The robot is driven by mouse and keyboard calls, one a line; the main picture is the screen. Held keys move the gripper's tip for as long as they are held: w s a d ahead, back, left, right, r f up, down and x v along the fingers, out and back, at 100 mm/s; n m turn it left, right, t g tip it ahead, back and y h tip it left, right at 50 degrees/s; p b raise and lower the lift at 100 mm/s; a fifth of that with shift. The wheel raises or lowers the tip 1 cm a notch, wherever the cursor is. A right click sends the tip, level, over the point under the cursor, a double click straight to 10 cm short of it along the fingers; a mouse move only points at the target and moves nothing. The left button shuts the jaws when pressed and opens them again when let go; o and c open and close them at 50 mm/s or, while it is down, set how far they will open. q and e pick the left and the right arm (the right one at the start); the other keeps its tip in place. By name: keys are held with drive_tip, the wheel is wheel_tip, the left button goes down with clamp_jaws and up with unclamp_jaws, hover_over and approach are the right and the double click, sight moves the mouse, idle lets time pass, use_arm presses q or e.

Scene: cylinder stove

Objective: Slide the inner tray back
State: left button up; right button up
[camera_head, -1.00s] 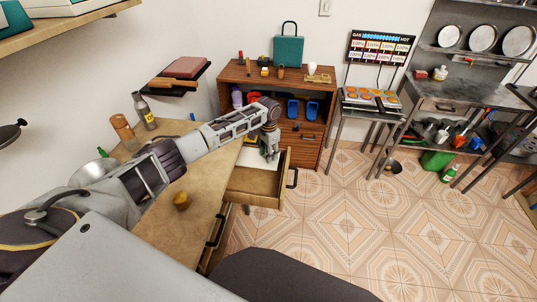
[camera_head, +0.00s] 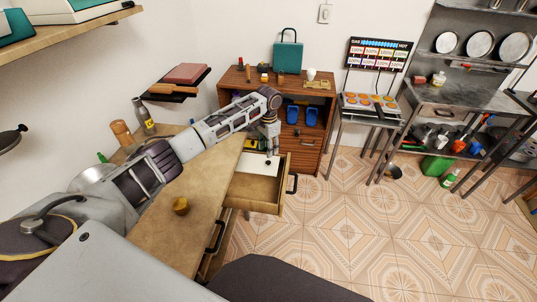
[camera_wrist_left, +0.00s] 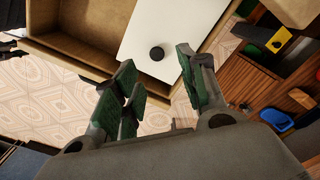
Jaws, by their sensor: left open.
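The inner tray (camera_head: 256,165) is a white panel with a small dark knob, inside the pulled-out wooden drawer (camera_head: 252,190) at the desk's right side. In the left wrist view the white tray (camera_wrist_left: 185,25) covers part of the drawer, with the round black knob (camera_wrist_left: 156,53) near its edge; bare drawer bottom shows to its left. My left gripper (camera_head: 271,149) is above the drawer's far part, close to the tray. In the left wrist view the left gripper (camera_wrist_left: 160,75) is open and empty, its green-padded fingers to either side of the knob and apart from it. My right gripper is not in view.
A wooden cabinet (camera_head: 303,150) stands just behind the drawer. The tiled floor (camera_head: 330,230) to the right is clear.

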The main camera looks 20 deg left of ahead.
use_arm(q)
drive_tip(key=shift+r, duration=2.5)
